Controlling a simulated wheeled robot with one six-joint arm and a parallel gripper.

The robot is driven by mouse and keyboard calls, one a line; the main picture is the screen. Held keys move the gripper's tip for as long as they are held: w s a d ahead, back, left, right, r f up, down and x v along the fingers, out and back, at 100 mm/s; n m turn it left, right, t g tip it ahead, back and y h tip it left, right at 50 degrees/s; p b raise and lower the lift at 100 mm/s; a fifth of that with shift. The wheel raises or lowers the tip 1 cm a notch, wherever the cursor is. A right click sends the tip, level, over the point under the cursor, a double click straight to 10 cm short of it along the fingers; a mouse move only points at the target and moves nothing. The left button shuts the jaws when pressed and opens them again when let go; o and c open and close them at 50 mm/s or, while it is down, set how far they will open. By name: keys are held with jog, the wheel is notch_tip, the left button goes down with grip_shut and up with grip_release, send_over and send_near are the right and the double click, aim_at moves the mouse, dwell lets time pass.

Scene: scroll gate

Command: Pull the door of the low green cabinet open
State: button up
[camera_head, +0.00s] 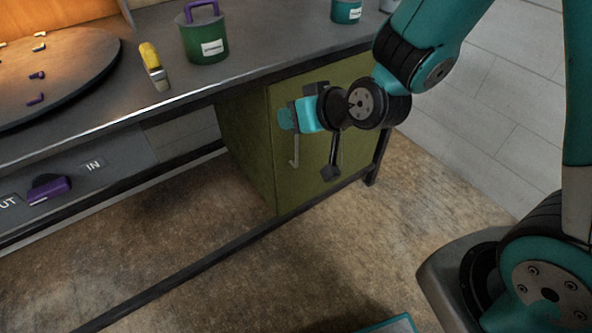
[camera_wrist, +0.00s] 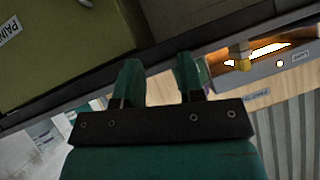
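The low green cabinet (camera_head: 247,140) stands under the dark workbench, and its door (camera_head: 312,160) looks closed. A thin upright metal handle (camera_head: 294,152) shows on the door, its upper part hidden behind my gripper. My gripper (camera_head: 290,118) is in front of the door's upper left part, near the handle; I cannot tell whether they touch. In the wrist view my gripper (camera_wrist: 160,82) has its two teal fingers apart with nothing seen between them. A green panel with a label (camera_wrist: 55,45) is at upper left there, beyond the fingers.
The workbench top (camera_head: 265,62) overhangs the cabinet. On it stand a green pot (camera_head: 203,42), a yellow-handled brush (camera_head: 153,66) and a round dark turntable (camera_head: 60,75). A low frame rail (camera_head: 190,270) crosses the floor; the brown floor mat (camera_head: 330,240) in front is clear.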

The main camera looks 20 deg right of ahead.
jog(key=w+d+f+m+t+h+b, duration=0.1)
jog(key=d+f+t+b, duration=0.1)
jog(key=f+b, duration=0.5)
jog(key=w+d+f+t+h+b, duration=0.1)
jog(key=w+d+f+t+b, duration=0.15)
jog(key=f, duration=0.75)
jog(key=t+h+b, duration=0.1)
jog(key=t+b, duration=0.3)
jog(key=b, duration=0.4)
send_near(297, 147)
jog(key=w, duration=0.2)
jog(key=w+p, duration=0.1)
jog(key=w, duration=0.2)
jog(key=w+a+r+p, duration=0.1)
jog(key=w, duration=0.2)
jog(key=shift+w, duration=0.15)
jog(key=shift+w+a+f+p, duration=0.1)
jog(key=shift+w+p, duration=0.55)
jog(key=shift+p, duration=0.25)
jog(key=shift+w+f+p, duration=0.3)
jog(key=shift+w+p, duration=0.15)
jog(key=shift+p, duration=0.1)
grip_shut()
